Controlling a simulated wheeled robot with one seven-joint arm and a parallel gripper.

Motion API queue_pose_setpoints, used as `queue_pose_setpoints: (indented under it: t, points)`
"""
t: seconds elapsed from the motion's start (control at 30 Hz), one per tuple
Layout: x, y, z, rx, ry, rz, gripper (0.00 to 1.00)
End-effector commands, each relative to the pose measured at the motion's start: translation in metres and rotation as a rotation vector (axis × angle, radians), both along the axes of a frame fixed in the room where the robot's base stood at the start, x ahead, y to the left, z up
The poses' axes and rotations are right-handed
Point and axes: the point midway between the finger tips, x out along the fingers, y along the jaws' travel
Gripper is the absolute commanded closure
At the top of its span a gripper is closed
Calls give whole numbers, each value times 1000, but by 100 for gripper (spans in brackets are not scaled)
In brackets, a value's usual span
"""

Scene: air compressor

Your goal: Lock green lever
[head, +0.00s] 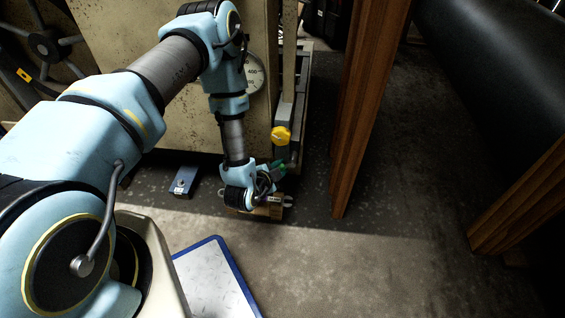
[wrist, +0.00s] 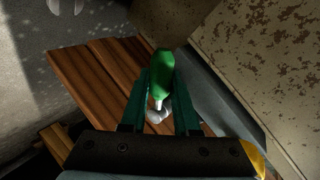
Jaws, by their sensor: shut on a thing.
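The green lever (wrist: 161,72) has a bright green handle on a pale metal stem, in the middle of the wrist view. My gripper (wrist: 160,92) is shut on it, with one dark green finger on each side of the handle. The lower end of the stem meets a rounded pale metal part (wrist: 157,115) between the fingers. In the head view my gripper (head: 276,173) is low beside the machine's front right corner. There my wrist hides most of the lever.
The beige machine (head: 160,85) with a gauge (head: 255,75) stands behind my arm. A yellow knob (head: 281,135) is just above my gripper. A wooden post (head: 365,110) rises to the right. A small blue box (head: 184,181) and a blue-edged board (head: 215,280) lie on the floor.

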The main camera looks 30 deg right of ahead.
Motion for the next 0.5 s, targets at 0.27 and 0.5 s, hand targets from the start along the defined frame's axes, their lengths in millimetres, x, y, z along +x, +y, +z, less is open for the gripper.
queue_pose_setpoints:
  t: [0.27, 0.5]
  points:
    - [0, 1, 3, 52, -42, -1, 100]
    - [1, 2, 2, 59, -48, 1, 100]
